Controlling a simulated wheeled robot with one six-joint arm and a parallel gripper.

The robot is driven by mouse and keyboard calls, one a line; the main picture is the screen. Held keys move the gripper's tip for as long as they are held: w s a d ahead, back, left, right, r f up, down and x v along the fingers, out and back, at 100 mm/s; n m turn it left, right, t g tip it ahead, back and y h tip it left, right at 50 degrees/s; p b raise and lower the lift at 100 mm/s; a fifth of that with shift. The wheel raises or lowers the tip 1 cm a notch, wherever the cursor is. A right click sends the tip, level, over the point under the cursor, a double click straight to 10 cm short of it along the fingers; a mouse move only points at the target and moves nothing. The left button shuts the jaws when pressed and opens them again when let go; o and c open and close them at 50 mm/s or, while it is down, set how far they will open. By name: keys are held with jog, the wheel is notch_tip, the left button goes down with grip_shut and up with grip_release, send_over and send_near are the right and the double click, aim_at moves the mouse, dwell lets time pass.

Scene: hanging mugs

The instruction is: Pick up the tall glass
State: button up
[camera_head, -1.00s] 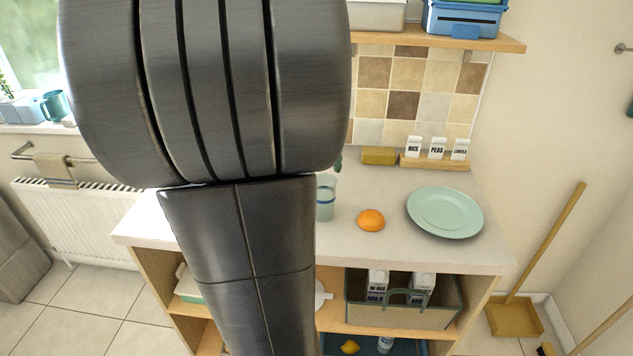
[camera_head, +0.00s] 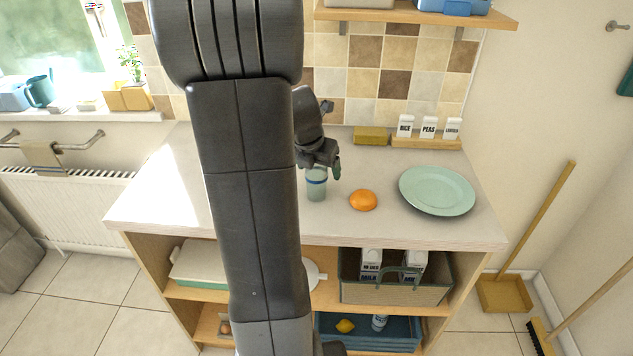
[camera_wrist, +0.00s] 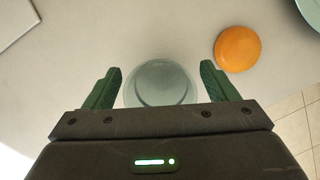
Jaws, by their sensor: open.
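In the wrist view the glass (camera_wrist: 160,84) shows from above, between the two green fingers of my gripper (camera_wrist: 161,88). The fingers are open, with a gap on either side of the glass. I cannot tell how far down the fingers reach along it.
An orange (camera_head: 363,200) lies just right of the glass. A pale green plate (camera_head: 437,191) is farther right. A yellow sponge-like block (camera_head: 370,136) and a rack of labelled cartons (camera_head: 428,129) stand behind. A wooden shelf (camera_head: 420,16) hangs above. The counter's left part is clear.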

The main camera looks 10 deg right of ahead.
jog(key=shift+f, duration=0.1)
jog(key=shift+c, duration=0.2)
jog(key=c, duration=1.2)
